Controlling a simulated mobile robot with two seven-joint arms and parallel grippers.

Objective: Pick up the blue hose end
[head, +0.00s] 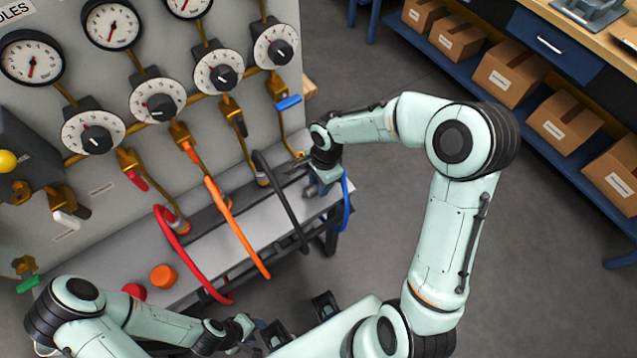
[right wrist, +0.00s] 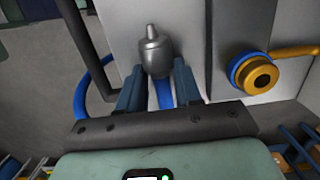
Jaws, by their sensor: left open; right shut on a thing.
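The blue hose end is a grey metal fitting (right wrist: 153,52) on a blue hose. In the right wrist view it stands between the fingers of my right gripper (right wrist: 158,88), which is shut on it. The blue hose (head: 346,205) also shows in the head view, hanging at the right end of the grey bench. There the hose end is mostly hidden by my right wrist. My left gripper (head: 250,334) is open and empty at the bottom of the head view, away from the hoses.
A brass port with a blue ring (right wrist: 255,72) is right of the held fitting. Red (head: 190,262), orange (head: 237,232) and black (head: 285,205) hoses arch over the bench (head: 180,262). Gauges and valves cover the panel (head: 215,130). A shelf with cardboard boxes (head: 510,72) stands at right.

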